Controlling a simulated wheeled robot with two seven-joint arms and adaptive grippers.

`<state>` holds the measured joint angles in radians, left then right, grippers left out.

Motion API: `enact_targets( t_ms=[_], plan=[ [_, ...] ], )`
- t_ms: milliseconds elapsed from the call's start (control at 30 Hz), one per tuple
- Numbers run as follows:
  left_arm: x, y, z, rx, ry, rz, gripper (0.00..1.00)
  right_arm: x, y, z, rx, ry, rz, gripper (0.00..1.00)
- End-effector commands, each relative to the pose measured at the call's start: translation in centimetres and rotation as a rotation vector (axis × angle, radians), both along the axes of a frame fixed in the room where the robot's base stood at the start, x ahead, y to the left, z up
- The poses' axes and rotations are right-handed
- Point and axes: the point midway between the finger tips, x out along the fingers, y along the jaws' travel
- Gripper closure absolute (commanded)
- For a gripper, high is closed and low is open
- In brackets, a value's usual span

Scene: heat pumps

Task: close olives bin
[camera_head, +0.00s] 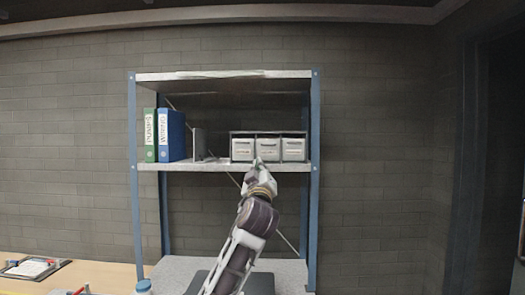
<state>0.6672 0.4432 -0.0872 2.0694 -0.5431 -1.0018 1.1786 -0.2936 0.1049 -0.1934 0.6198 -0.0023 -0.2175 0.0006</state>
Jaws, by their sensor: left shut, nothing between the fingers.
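Three small light-grey bins sit side by side in a dark rack on the middle shelf (200,166): a left bin (242,148), a middle bin (268,146) and a right bin (293,149). Their labels are too small to read, so I cannot tell which is the olives bin. The bin fronts look about level with each other. My left gripper (258,163) is shut and empty, at the lower front of the left and middle bins. I cannot tell whether it touches them. My right gripper is not in view.
A green binder (150,135), a blue binder (172,135) and a grey bookend (198,145) stand left of the bins. Blue posts (314,150) bound the shelf unit. A wooden table (100,275) with a clipboard (30,268) is at lower left.

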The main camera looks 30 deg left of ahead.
Motion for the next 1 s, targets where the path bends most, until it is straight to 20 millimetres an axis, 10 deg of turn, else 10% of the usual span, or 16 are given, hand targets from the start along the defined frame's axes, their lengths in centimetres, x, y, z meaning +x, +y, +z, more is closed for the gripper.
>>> enact_targets(
  t_ms=[1000],
  plan=[
    [0.1,-0.1,0.0,-0.752,-0.463,-0.372,1.0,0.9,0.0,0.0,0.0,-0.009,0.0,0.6]
  ],
)
